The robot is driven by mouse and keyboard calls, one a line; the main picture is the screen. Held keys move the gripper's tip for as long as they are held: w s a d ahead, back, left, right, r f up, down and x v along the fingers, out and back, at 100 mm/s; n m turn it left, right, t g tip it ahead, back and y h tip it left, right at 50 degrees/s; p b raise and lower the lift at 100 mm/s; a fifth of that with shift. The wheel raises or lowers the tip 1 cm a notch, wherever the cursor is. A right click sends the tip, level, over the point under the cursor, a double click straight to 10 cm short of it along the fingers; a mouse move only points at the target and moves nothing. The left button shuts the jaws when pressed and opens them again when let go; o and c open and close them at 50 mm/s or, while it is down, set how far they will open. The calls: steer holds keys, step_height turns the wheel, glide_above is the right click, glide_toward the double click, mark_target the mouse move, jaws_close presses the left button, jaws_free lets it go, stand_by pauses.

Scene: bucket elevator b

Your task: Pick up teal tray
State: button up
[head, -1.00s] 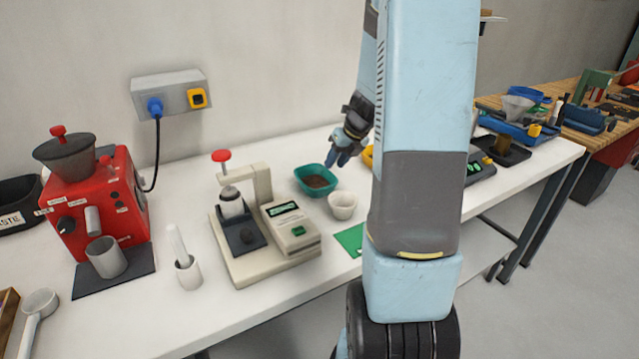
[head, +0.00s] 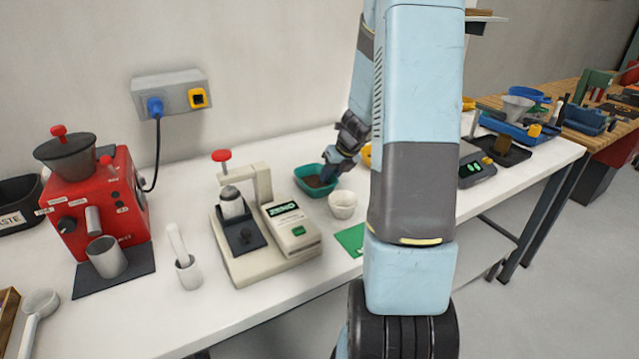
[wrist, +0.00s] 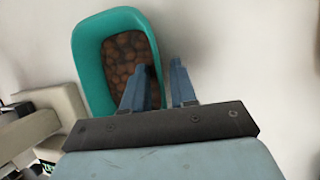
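The teal tray (head: 303,172) sits on the white bench with brown contents in it, behind the white cup. In the wrist view the tray (wrist: 88,62) holds brown, rounded pieces. My gripper (head: 329,181) points down at the tray's right side. In the wrist view my gripper (wrist: 178,64) has its two blue fingers apart, with a gap between them. The left finger overlaps the tray's inside and the right finger is outside, beyond the right wall. I cannot tell how far the fingers reach below the rim.
A white cup (head: 342,204) stands close in front of the tray. A beige press device (head: 262,235) is to the left, and a green mat (head: 350,239) lies to the right. A black scale (head: 476,166) stands farther right. The wall is behind.

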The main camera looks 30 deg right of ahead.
jaws_close()
stand_by(1.2)
